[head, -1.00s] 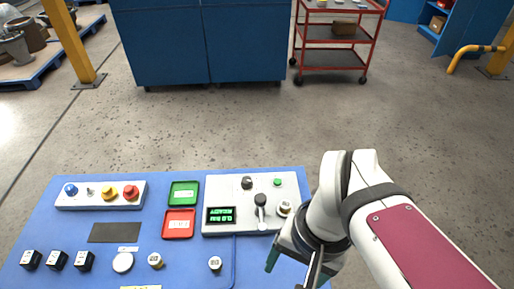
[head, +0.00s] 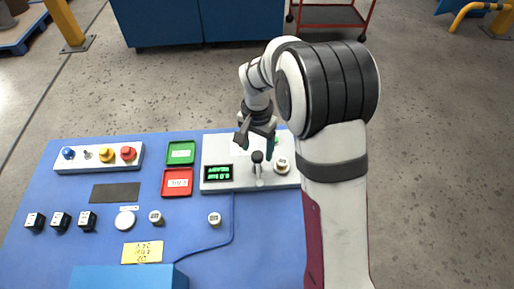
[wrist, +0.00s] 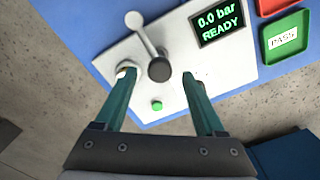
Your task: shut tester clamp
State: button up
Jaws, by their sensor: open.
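The tester (head: 222,150) is a light grey panel at the back right of the blue bench. I cannot tell whether a finger touches the lever.
The tester screen (wrist: 217,25) reads 0.0 bar READY. A green button (wrist: 157,105) and a round white-and-brass part (head: 282,165) are close to the lever. Green (head: 181,152) and red (head: 177,183) trays stand left of the tester.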

jog(key=shift+f, duration=1)
grip_shut()
jog(key=shift+r, duration=0.1)
dwell(0.6)
